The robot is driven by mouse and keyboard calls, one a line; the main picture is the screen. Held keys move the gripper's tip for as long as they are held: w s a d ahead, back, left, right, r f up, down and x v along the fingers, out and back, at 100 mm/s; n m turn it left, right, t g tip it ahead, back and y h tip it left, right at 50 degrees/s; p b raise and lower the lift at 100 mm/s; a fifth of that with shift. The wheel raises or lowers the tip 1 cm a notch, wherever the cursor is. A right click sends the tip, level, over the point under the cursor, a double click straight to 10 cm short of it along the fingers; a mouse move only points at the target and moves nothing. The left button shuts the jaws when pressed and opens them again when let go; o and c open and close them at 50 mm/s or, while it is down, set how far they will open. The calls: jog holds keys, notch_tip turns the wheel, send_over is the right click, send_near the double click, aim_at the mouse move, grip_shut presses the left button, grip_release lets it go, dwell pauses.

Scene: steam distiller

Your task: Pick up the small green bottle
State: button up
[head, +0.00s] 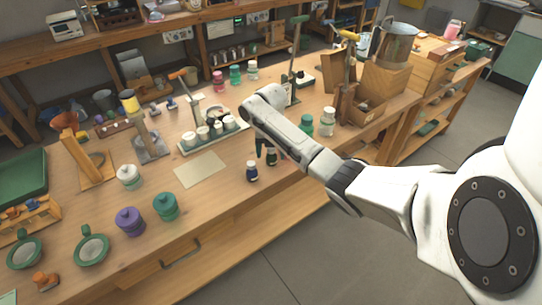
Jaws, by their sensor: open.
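A small dark green bottle (271,160) stands on the wooden workbench near its front edge, in the middle of the head view. A dark blue bottle (252,172) of similar size stands just left of it and nearer the edge. My gripper (264,148) points down from the end of my white arm. Its dark fingers are open and show at the green bottle's upper part. My arm hides part of this area, and I cannot tell whether the fingers touch the bottle.
A tray of white-capped jars (185,150) stands behind left, with a paper sheet (200,169) in front of it. Purple (130,222) and teal (165,207) jars stand front left.

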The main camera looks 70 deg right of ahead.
jog(key=shift+f, duration=1.3)
jog(key=shift+c, duration=0.4)
jog(key=c, duration=1.1)
